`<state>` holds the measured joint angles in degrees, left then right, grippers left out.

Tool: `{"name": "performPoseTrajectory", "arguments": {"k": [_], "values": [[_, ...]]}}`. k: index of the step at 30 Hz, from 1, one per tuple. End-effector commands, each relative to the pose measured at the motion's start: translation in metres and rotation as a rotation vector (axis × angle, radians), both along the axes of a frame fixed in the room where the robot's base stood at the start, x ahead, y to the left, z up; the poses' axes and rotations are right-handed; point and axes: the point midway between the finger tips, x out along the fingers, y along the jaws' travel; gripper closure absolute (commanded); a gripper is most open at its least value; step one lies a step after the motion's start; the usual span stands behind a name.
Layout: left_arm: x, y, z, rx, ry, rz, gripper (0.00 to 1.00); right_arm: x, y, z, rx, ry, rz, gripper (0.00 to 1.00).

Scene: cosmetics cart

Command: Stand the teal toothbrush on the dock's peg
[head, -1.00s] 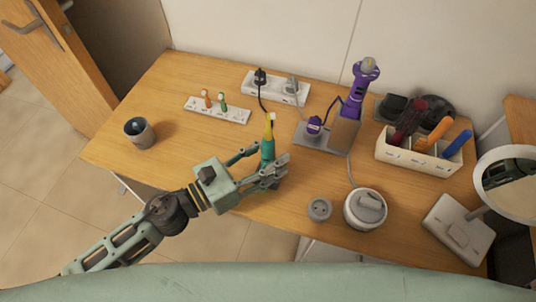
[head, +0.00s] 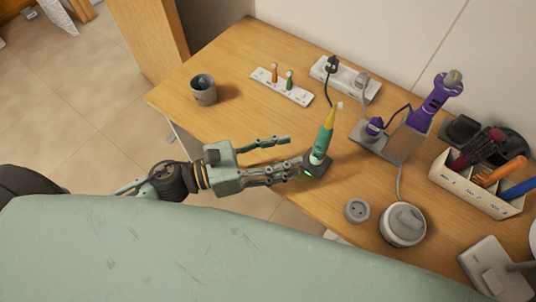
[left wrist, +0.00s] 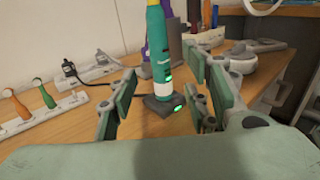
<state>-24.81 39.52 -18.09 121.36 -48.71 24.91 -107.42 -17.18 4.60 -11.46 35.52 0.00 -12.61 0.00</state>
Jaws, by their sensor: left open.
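The teal toothbrush (head: 325,137), with a yellow neck and white head, stands upright on the small dark dock (head: 316,167) near the table's front edge. A green light glows on the dock. In the left wrist view the toothbrush (left wrist: 158,45) has its white lower band down on the dock (left wrist: 165,108), and the peg is hidden. My left gripper (head: 291,156) is open and empty, to the left of the toothbrush. One finger reaches close to the dock; I cannot tell if it touches. My right gripper is not in view.
A grey cup (head: 203,92) stands at the left. A white holder (head: 281,87) with small brush heads and a power strip (head: 345,79) lie behind. A purple device (head: 436,101), a compartment box (head: 476,188) and a round white pot (head: 402,225) are to the right. Table left of the dock is clear.

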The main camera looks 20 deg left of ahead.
Motion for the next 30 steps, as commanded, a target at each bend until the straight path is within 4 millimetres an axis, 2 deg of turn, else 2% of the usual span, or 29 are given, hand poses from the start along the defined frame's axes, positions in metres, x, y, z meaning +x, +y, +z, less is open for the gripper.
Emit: {"name": "performPoseTrajectory", "arguments": {"k": [3, 9, 30], "values": [[-0.010, 0.014, -0.001, 0.000, 0.002, 0.002, 0.55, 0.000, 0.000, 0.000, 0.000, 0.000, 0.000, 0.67], [-0.017, 0.026, 0.000, 0.000, -0.001, 0.000, 0.55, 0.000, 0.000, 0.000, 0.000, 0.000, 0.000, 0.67], [-0.018, 0.027, 0.000, 0.000, -0.001, 0.000, 0.55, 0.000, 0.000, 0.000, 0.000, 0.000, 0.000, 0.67]]}}
